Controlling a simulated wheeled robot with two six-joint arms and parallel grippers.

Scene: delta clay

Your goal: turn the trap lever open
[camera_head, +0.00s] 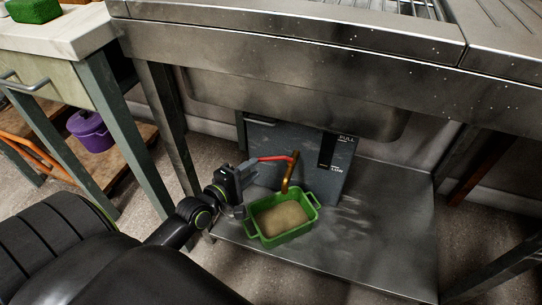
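The trap lever (273,158) is a thin red handle that reaches left from a brass spout (290,173) on the front of a grey trap box (330,175). The box has a dark gauge slot marked FULL near its top. My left gripper (249,172) is at the lever's left end, touching it or very close to it. The view does not show clearly whether its fingers are closed around the lever. A green two-handled tub (291,239) with tan contents stands below the spout. My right gripper is not in view.
The box and tub are on a steel lower shelf (385,215) under a steel sink bench (300,50). A bench leg (170,120) stands left of my gripper. A purple pot (91,131) is on a wooden shelf farther left. The shelf's right part is clear.

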